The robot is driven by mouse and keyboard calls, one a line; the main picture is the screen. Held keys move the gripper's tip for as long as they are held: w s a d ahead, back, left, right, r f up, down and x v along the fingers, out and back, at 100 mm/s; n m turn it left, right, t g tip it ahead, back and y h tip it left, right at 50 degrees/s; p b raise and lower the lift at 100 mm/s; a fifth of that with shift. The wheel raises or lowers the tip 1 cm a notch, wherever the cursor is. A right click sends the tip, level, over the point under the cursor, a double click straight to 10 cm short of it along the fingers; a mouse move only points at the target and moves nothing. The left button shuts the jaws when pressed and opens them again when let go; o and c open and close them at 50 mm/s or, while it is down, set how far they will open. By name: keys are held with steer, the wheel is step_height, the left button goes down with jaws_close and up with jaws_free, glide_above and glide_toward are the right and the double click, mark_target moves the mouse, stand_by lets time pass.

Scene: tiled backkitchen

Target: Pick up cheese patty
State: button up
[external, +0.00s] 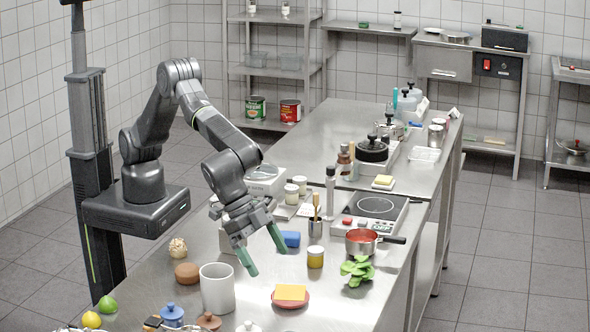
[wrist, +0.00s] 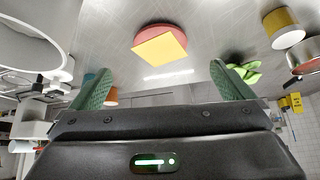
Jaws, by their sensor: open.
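The cheese patty (external: 290,293) is a round reddish-brown patty with a square yellow cheese slice on top. It lies flat on the steel counter near the front. In the wrist view the cheese patty (wrist: 159,46) shows at the upper middle, ahead of and between the fingertips. My gripper (external: 263,250) has green fingers, spread open and empty. It hangs above the counter, up and to the left of the patty in the external view, and apart from it. In the wrist view my gripper (wrist: 163,80) shows its fingers at left and right.
A large white pot (external: 217,288) stands left of the patty. Small lidded jars line the front edge. Bare counter surrounds the patty's sides.

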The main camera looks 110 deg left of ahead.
mark_target(287, 292)
steer(key=shift+p+x, duration=1.35)
steer(key=shift+x, duration=3.1)
steer(key=shift+w, duration=0.1)
steer(key=shift+c, duration=0.2)
steer(key=c, duration=1)
